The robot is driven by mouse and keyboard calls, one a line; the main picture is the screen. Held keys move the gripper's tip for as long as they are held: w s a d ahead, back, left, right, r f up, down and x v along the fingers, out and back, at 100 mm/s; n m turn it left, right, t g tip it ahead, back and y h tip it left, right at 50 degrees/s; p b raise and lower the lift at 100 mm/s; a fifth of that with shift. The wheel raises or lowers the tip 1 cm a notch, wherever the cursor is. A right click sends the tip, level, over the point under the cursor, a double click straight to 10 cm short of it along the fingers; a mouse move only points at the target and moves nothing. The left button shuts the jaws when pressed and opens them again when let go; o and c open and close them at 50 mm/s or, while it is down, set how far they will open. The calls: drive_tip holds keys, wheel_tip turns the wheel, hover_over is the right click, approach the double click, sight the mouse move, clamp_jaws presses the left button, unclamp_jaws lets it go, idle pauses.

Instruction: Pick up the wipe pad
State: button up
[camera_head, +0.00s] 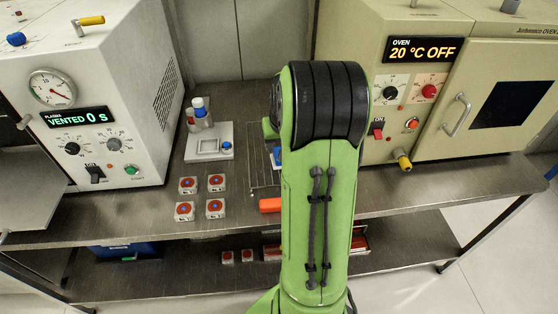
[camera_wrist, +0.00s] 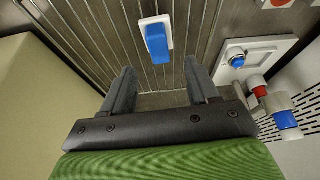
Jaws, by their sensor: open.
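The wipe pad appears to be the small white block with a blue grip (camera_wrist: 157,40) in the wrist view, beyond my fingertips. In the head view only a bit of blue (camera_head: 277,156) shows beside my arm, which hides most of that spot. My gripper (camera_wrist: 159,72) is open, with its two dark fingers apart and nothing between them. The pad lies roughly in line with the gap between the fingers and apart from them. My arm hides the gripper in the head view.
A wire rack (camera_head: 262,172) lies on the steel bench. A white fixture (camera_head: 209,146) with a blue knob stands to its left. Several small red-and-white blocks (camera_head: 215,183) sit in front. The plasma machine (camera_head: 100,90) is left, the oven (camera_head: 400,90) right. An orange object (camera_head: 270,205) is near the bench edge.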

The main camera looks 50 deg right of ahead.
drive_tip(key=b+x, duration=0.1)
drive_tip(key=x, duration=0.5)
drive_tip(key=shift+s+b, duration=0.1)
drive_tip(key=shift+b, duration=0.25)
drive_tip(key=shift+r, duration=0.1)
clamp_jaws()
